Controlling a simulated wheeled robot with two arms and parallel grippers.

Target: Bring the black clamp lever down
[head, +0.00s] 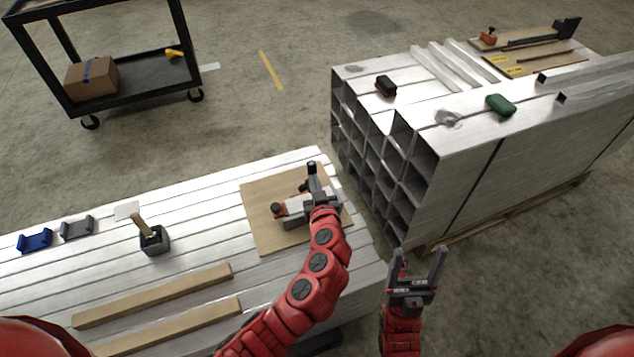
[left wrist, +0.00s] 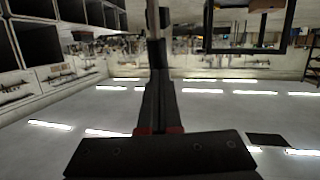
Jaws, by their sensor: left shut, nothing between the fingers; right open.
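The clamp (head: 294,209) is a grey metal fixture with an orange-tipped end, on a brown board on the near stack of aluminium tubes. A black upright piece (head: 311,169) with a rounded top stands at its right end and looks like the clamp lever, raised. My left gripper (head: 318,190) is shut and empty right at this piece; the arm hides part of the clamp, and I cannot tell whether they touch. In the left wrist view the closed black fingers (left wrist: 156,75) point up the picture, with a thin grey rod (left wrist: 152,18) beyond their tips. My right gripper (head: 418,264) is open and empty, right of the stack.
The brown board (head: 265,236) lies under the clamp. Left of it stand a grey holder (head: 154,241) with a wooden-handled tool, and blue (head: 35,240) and grey blocks. Wooden strips (head: 155,296) lie in front. A taller tube stack (head: 480,160) stands at right, a black cart (head: 135,85) behind.

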